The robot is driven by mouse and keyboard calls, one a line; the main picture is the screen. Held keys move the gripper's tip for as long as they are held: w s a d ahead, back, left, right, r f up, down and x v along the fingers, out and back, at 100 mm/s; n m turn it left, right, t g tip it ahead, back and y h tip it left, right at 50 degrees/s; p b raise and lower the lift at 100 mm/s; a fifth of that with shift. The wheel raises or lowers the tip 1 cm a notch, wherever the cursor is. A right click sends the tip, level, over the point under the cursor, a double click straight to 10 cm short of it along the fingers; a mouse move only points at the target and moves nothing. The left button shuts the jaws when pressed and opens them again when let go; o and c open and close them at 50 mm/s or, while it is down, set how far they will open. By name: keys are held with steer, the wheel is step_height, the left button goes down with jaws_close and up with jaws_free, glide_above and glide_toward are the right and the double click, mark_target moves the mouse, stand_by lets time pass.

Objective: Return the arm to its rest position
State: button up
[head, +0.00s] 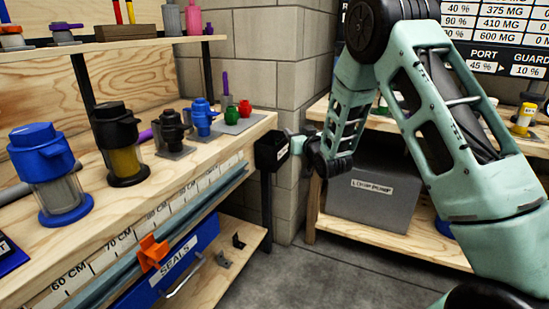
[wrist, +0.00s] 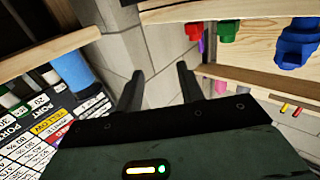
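My arm (head: 430,120) is mint green and reaches in from the right in the head view, bent over and down toward the workbench's far end. My gripper (wrist: 160,69) shows in the wrist view with its two dark fingers apart and nothing between them. In the head view the dark gripper body is just off the bench's far right corner, beside the block wall; its fingers cannot be made out there.
The wooden workbench (head: 230,150) holds a blue-capped filter (head: 48,165), a black-capped filter (head: 122,150) and small coloured fittings. An orange clip (head: 152,252) sits on its front rail above the blue SEALS drawer (head: 180,262). A second bench holds a grey LOOP PUMP box (head: 372,200). Grey floor lies between.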

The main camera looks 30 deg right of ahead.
stand_by(0.4)
steer(key=s+a+n+g+y, duration=0.1)
steer(key=s+a+g+y, duration=0.3)
steer(key=a, duration=1)
steer(key=s+a+f+n+g, duration=0.25)
steer(key=s+a+g, duration=0.35)
steer(key=s+a, duration=0.75)
steer(key=s+n+g+h, duration=0.1)
steer(key=s+n+g, duration=0.55)
steer(key=s, duration=2.15)
step_height(320, 180, up, 22)
steer(key=m+g+p, duration=0.1)
steer(key=p, duration=2)
steer(key=shift+s+r+h+p, duration=0.2)
steer(key=shift+s+h+p, duration=0.15)
steer(key=shift+h, duration=0.05)
steer(key=shift+a+g, duration=0.1)
steer(key=shift+g, duration=0.15)
